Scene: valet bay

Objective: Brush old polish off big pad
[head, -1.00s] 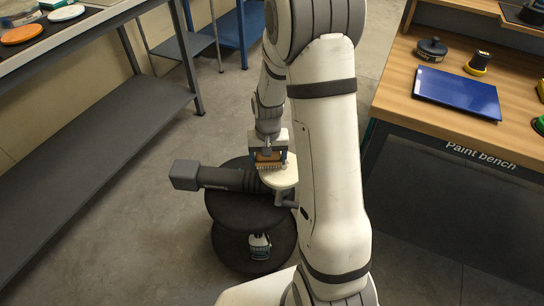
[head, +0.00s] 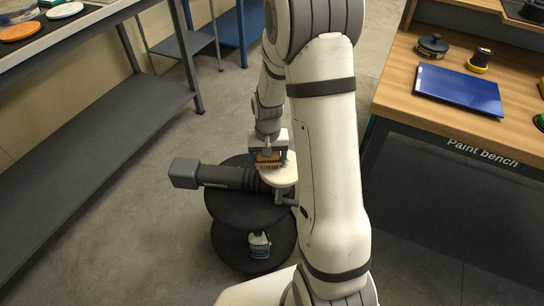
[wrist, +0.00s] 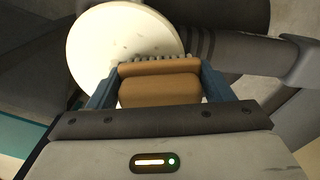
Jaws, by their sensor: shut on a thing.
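My gripper (head: 268,156) is shut on a brush with a brown wooden back (wrist: 160,88). In the wrist view the brush sits between the two blue fingers, with a row of bristle tufts along its far edge. The big pad (wrist: 112,40) is a round cream disc with a few faint dark marks on its face. It is on a dark polisher (head: 225,178) that lies on a round black stool (head: 238,215). In the head view the brush is at the pad (head: 285,174) and hides part of it. I cannot tell whether the bristles touch the pad.
A shelf rack (head: 90,140) at left holds orange and white pads.

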